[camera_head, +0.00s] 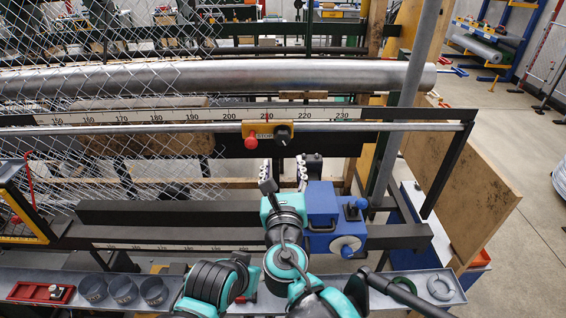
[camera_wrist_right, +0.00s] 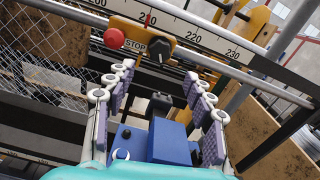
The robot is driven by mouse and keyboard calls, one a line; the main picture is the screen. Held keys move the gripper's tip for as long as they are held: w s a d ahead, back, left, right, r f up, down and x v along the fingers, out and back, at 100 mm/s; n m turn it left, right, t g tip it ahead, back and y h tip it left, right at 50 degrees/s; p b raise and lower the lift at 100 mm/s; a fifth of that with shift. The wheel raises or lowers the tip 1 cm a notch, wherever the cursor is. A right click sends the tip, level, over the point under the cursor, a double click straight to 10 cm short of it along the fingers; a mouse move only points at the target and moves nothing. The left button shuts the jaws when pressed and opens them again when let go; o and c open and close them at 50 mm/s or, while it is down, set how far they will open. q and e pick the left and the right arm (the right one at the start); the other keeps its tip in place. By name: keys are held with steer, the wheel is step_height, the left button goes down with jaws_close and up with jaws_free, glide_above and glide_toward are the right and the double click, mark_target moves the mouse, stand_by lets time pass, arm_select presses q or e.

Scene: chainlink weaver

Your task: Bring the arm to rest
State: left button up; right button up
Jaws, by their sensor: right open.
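My right gripper (camera_head: 283,176) is raised in front of the weaver, beside a blue box-shaped unit (camera_head: 322,207) with a black knob and a blue handwheel. In the right wrist view the gripper (camera_wrist_right: 158,108) is open, its two fingers wide apart with nothing between the tips. Past the fingertips is the yellow stop block (camera_head: 267,132) with a red knob and a black knob, mounted on the scale rail. It also shows in the right wrist view (camera_wrist_right: 140,37). The gripper appears apart from it. My left gripper is not in view.
A scale rail (camera_head: 390,114) and a thick metal roller (camera_head: 300,75) run across the machine. Chain-link mesh (camera_head: 90,85) hangs at left. Open floor lies at right.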

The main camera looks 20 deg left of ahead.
stand_by(0.3)
steer(key=s+d+f+m+g+h+b, duration=0.15)
steer(key=d+f+m+h+b, duration=0.3)
steer(key=d+f+m, duration=0.65)
steer(key=d+f+m+g+h+b, duration=0.3)
steer(key=d+f+m+b, duration=0.2)
steer(key=d+f+m, duration=0.65)
steer(key=s+d+f+m+g+y+b, duration=0.1)
steer(key=s+d+f+m+g+b, duration=0.2)
steer(key=s+f+m, duration=0.3)
steer(key=s+d+f+m+g+y+b, duration=0.1)
steer(key=s+d+f+m+g+b, duration=0.2)
steer(key=s+d+f+m, duration=0.3)
step_height(320, 180, down, 3)
steer(key=s+m+b, duration=0.1)
steer(key=m, duration=0.5)
steer(key=shift+d, duration=0.3)
steer(key=shift+f+y, duration=0.15)
steer(key=shift+y, duration=0.1)
